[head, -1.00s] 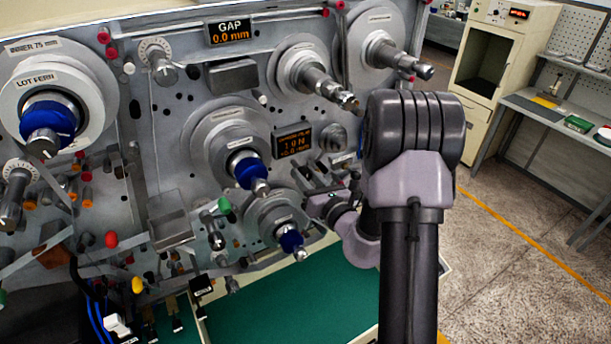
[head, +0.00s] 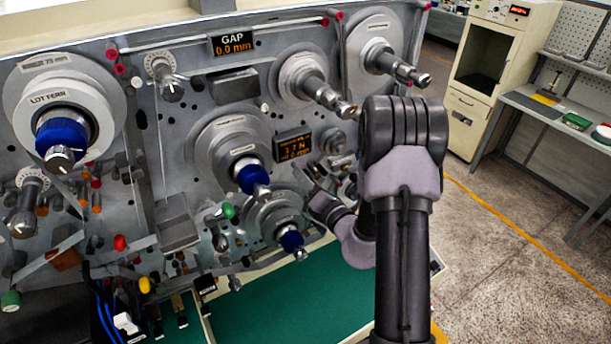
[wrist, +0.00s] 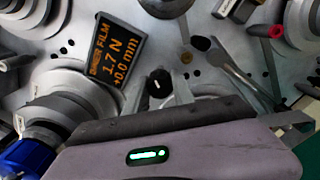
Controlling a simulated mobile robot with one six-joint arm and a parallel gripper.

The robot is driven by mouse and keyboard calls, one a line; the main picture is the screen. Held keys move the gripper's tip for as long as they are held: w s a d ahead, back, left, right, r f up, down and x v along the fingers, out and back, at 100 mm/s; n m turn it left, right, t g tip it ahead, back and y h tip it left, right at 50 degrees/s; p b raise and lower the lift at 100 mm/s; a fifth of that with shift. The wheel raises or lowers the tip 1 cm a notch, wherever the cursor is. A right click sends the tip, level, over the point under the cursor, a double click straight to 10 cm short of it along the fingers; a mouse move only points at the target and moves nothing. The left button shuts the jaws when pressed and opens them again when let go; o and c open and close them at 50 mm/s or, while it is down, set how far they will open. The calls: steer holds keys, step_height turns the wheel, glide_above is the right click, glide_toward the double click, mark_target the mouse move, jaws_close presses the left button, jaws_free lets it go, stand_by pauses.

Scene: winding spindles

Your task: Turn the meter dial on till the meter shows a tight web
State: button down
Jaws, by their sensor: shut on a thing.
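The film meter (head: 294,144) is a dark box with orange figures in the middle of the machine's panel. In the wrist view the meter (wrist: 121,53) reads 1.7 N and +0.0 mm. Just right of it and lower is a small black dial knob (wrist: 158,82) with a white pointer mark. My gripper (wrist: 157,90) is at this knob, a grey finger on each side, shut on it. In the head view my gripper (head: 312,180) is below and right of the meter, and it hides the dial there.
Blue-hubbed spindles stick out left of my gripper (head: 252,177) and below it (head: 290,241). Metal spindles (head: 325,92) project above. A GAP display (head: 232,43) reads 0.0 mm. A green mat (head: 290,300) lies below. Open floor is at the right.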

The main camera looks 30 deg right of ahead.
steer(key=shift+m, duration=0.4)
steer(key=c, duration=1.1)
jaws_free()
steer(key=shift+o, duration=0.2)
steer(key=s+p, duration=0.4)
steer(key=s, duration=1.3)
steer(key=shift+s+d+p, duration=0.3)
steer(key=shift+p, duration=0.1)
